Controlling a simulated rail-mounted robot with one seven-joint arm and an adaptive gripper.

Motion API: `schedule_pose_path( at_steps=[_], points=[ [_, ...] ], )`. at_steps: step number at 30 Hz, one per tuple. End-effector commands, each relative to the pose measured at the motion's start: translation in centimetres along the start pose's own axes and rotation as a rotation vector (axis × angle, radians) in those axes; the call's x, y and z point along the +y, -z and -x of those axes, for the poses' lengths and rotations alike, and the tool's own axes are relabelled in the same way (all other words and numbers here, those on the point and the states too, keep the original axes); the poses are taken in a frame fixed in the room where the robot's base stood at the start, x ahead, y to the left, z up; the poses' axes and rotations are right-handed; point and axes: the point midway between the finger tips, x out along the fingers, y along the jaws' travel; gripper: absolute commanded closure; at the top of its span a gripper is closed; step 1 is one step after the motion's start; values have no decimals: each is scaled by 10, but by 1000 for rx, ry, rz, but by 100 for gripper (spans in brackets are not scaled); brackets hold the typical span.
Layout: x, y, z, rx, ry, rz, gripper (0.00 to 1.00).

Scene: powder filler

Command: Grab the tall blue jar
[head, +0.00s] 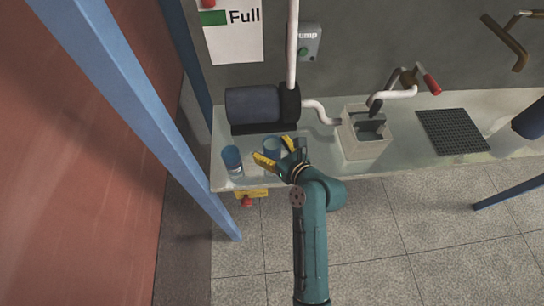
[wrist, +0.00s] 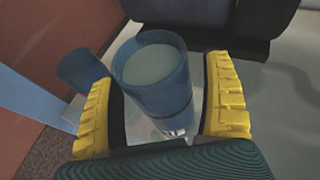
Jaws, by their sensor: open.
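A blue jar (head: 271,148) with pale contents stands upright near the table's left end. In the wrist view the same jar (wrist: 160,92) stands between my yellow fingers and looks the taller of two jars, though it is also nearer. My gripper (head: 270,149) is open around it, with a finger on each side. In the wrist view my gripper (wrist: 160,75) shows a gap on the right side; I cannot tell whether the left finger touches. A second blue jar (head: 232,161) stands to the left, and it shows behind the left finger in the wrist view (wrist: 80,68).
A dark cylindrical motor (head: 252,104) lies just behind the jars. A pale box-shaped hopper (head: 365,148) and a black grate (head: 453,131) are to the right on the table (head: 405,145). A blue post (head: 130,95) rises at the left. A red button on yellow (head: 247,200) hangs at the front edge.

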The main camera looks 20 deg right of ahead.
Motion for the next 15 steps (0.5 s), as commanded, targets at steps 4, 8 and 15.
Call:
schedule_pose_path(
  at_steps=[4, 8, 15],
  points=[
    [0, 0, -1, 1, 0, -1, 19],
    [0, 0, -1, 1, 1, -1, 30],
    [0, 0, -1, 1, 1, 0, 76]
  ],
)
